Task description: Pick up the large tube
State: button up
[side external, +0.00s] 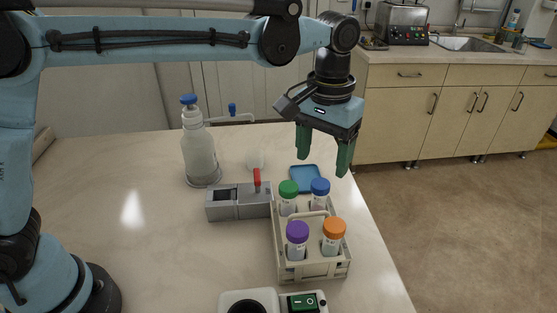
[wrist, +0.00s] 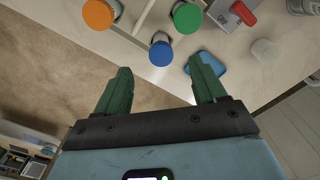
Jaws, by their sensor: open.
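Several capped tubes stand upright in a beige rack (side external: 311,268): a green-capped tube (side external: 288,196), a blue-capped tube (side external: 320,193), a purple-capped tube (side external: 297,239) and an orange-capped tube (side external: 333,236). I cannot tell which one the task calls large. In the wrist view the blue cap (wrist: 161,53), green cap (wrist: 187,17) and orange cap (wrist: 98,14) lie beyond the fingertips. My gripper (side external: 324,158) is open and empty, with green fingers pointing down. It hangs above the table's right edge, behind and above the rack. Its fingers (wrist: 162,72) are well apart.
A grey block with a red lever (side external: 238,202) stands left of the rack. A blue dish (side external: 305,175) lies behind the rack. A clear bottle with a blue cap (side external: 199,150) stands at the back left. A switch device (side external: 272,303) is in front. The table edge is close on the right.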

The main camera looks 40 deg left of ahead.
aim_at(321, 184)
jog(key=shift+w+f, duration=0.15)
jog(key=shift+f, duration=2.25)
jog(key=shift+w+f, duration=0.15)
jog(key=shift+f, duration=2.2)
grip_shut()
